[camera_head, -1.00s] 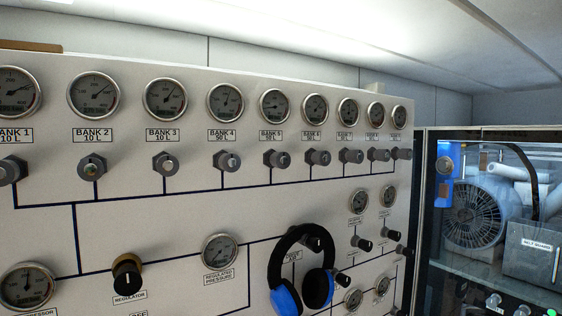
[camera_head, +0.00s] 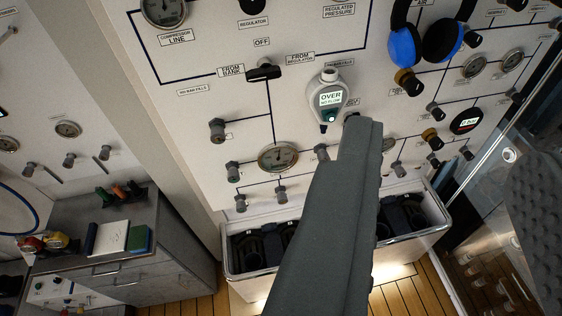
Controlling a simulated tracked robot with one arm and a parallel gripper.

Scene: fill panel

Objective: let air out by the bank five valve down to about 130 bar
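The bank five valve and its gauge are out of view now. The white fill panel (camera_head: 190,110) shows its lower part, with the compressor line gauge (camera_head: 165,10) at the top left. My gripper (camera_head: 445,140) is open and empty. One grey finger rises through the middle and covers part of the lower panel. The other finger shows at the right edge, in front of the glass cabinet. I cannot tell how far the fingers are from the panel.
A handheld meter (camera_head: 329,98) reading "OVER" is on the panel. Blue-and-black ear defenders (camera_head: 405,45) hang at the upper right. A bin (camera_head: 250,278) with dark cylinders stands below the panel. A grey workbench (camera_head: 140,262) is at the left, with wooden floor between.

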